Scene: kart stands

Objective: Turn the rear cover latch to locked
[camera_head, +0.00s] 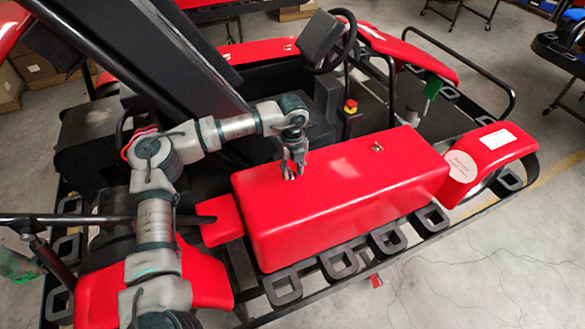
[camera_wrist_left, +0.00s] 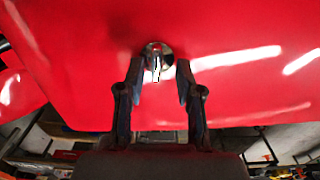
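The long red side cover (camera_head: 345,195) lies along the near side of the kart. A small metal latch (camera_wrist_left: 157,60) is on the red surface in the left wrist view, between my left fingertips. My left gripper (camera_head: 290,174) is over the left end of the cover, pointing down at it. Its two fingers (camera_wrist_left: 160,72) are apart, one on each side of the latch; I cannot tell whether they touch it. In the head view the gripper hides this latch. A second small metal latch (camera_head: 377,147) is further right on the cover. My right gripper is not in view.
A steering wheel (camera_head: 333,45) and a red button on a yellow base (camera_head: 350,106) stand behind the cover. A green-handled part (camera_head: 432,88) is at the right. A dark slanted beam (camera_head: 140,55) rises behind my left arm.

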